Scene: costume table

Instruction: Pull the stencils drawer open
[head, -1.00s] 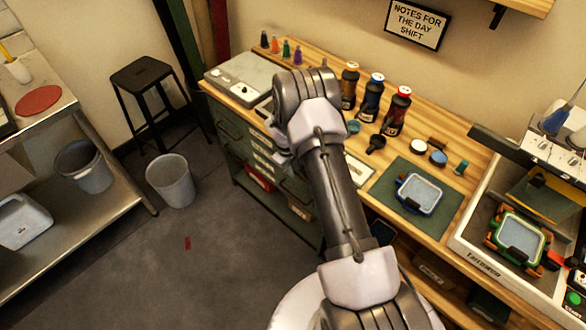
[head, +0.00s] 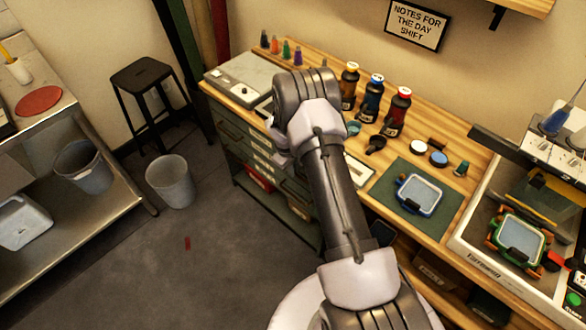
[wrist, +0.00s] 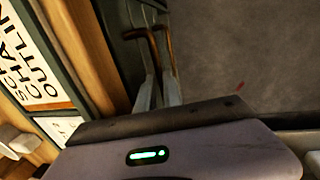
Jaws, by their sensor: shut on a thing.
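The green drawer unit (head: 231,140) stands under the left end of the wooden bench in the head view, with pale labels on its drawer fronts. I cannot read which label is for stencils, and my arm covers the unit's right part. In the wrist view a dark green front (wrist: 117,42) lies just left of my gripper (wrist: 157,38). Its two brown-tipped fingers are close together, shut on what seems to be a drawer handle, mostly hidden between the tips. In the head view my gripper is hidden behind my arm. No drawer visibly stands out.
A grey bin (head: 171,181) and a black stool (head: 143,80) stand left of the drawer unit. The floor (head: 240,260) in front is clear except for a small red scrap (head: 187,243). Ink bottles (head: 371,98) stand on the bench above.

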